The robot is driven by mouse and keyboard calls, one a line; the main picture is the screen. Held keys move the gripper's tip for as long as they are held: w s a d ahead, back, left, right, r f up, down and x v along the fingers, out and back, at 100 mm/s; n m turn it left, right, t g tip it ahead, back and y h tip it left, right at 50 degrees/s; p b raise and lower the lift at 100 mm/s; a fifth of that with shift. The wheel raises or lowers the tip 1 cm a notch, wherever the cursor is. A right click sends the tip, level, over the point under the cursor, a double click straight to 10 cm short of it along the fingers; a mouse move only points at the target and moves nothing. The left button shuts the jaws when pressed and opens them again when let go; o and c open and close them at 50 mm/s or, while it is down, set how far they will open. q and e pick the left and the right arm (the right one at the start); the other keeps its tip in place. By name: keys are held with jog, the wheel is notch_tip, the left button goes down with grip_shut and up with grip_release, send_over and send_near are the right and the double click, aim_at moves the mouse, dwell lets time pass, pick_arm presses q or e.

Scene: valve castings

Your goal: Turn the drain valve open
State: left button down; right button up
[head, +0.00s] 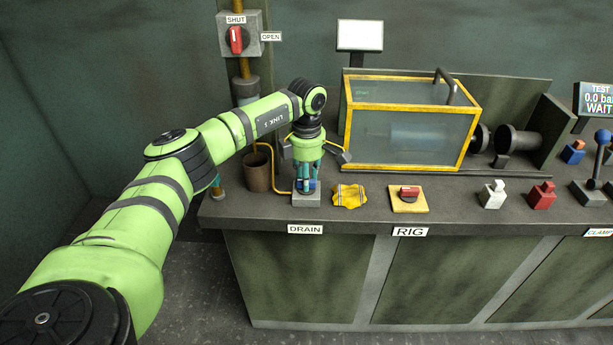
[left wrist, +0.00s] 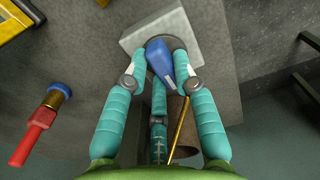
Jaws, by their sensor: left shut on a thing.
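The drain valve stands on a grey block (head: 306,200) above the DRAIN label (head: 305,229) at the bench's front left. Its blue handle (left wrist: 165,62) shows in the left wrist view, lying a little slanted. My left gripper (head: 306,180) points down over the valve. In the left wrist view its teal fingers (left wrist: 158,82) sit around the blue handle, shut on it. The fingers hide most of the handle in the head view. My right gripper is in neither view.
A brown cup (head: 257,172) and a thin yellow pipe stand close left of the valve. A yellow-framed tank (head: 410,130) stands behind. A red knob (head: 236,40) is on the wall panel.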

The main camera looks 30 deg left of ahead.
pick_arm(q)
jog(key=c, duration=1)
grip_release()
notch_tip(320, 180, up, 12)
jog(key=shift+r, duration=0.1)
jog(key=shift+d, duration=0.1)
